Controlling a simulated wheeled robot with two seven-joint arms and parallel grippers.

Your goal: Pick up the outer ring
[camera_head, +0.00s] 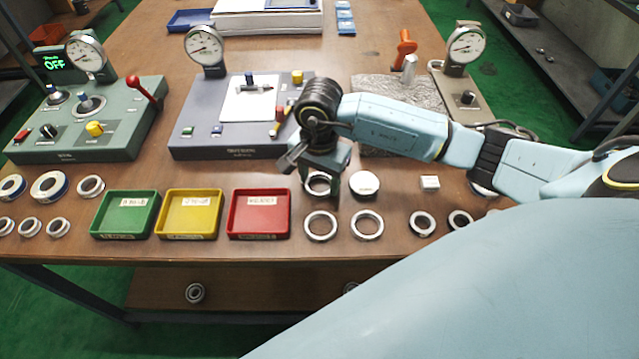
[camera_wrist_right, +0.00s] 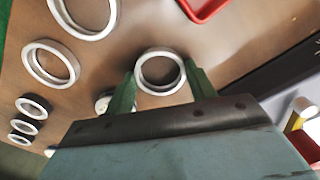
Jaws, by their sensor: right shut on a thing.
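A silver outer ring (camera_wrist_right: 160,71) sits between the two green fingers of my right gripper (camera_wrist_right: 159,85) in the right wrist view. The fingers touch it on both sides and are shut on it. In the head view the right gripper (camera_head: 318,178) is over the table just right of the red tray, and the held ring (camera_head: 319,190) is partly hidden by it. More silver rings lie nearby: one ring (camera_head: 320,226) and another ring (camera_head: 367,225) in front, and a disc-like ring (camera_head: 364,184) to the right. My left gripper is not in view.
A green tray (camera_head: 97,228), a yellow tray (camera_head: 161,227) and a red tray (camera_head: 233,229) stand in a row left of the gripper. Gauge stations, one of them grey (camera_head: 190,140), stand behind. Several smaller rings lie at the left edge and at right.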

